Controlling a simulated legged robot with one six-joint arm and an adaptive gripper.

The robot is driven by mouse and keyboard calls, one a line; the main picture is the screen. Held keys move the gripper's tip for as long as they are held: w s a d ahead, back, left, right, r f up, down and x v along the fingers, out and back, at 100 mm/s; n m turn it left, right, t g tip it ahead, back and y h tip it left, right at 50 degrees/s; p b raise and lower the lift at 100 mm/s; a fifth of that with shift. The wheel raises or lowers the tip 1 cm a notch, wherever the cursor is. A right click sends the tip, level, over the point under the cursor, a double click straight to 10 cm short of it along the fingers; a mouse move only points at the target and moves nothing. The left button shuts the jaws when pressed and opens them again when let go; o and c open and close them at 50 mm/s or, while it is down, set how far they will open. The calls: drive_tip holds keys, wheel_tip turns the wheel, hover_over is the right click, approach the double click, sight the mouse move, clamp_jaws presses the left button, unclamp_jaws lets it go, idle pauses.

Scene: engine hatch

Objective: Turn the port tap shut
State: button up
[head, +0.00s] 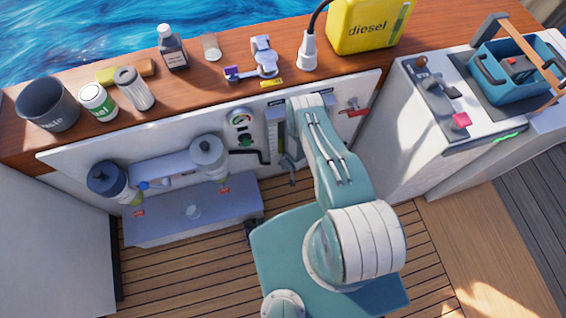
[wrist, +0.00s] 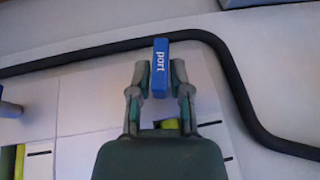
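The port tap's blue handle (wrist: 160,68), lettered "port", stands lengthwise up the wrist view, with its lower part between my fingertips. My gripper (wrist: 159,92) is open, with one finger on each side of the handle. A narrow gap shows on both sides, and I see no clear contact. The tap's body under the handle is hidden. In the head view my own arm covers much of the panel around the gripper, and I cannot make out the port handle there.
A black hose (wrist: 225,70) bends around the handle's top and right side. Another blue part (wrist: 10,109) is at the left edge. In the head view, a red-handled tap (head: 352,107) is right of my arm, and two filters, one blue-topped (head: 107,178) and one grey-topped (head: 208,152), are left.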

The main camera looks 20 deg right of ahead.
drive_tip(key=o, duration=0.5)
drive_tip(key=shift+w+d, duration=0.1)
drive_tip(key=shift+d, duration=0.25)
drive_tip(key=shift+c, duration=0.2)
drive_tip(key=shift+a+r, duration=0.1)
drive_tip(key=shift+a, duration=0.05)
drive_tip(key=shift+r, duration=0.2)
drive_tip(key=v, duration=1.1)
drive_tip(key=shift+s, duration=0.25)
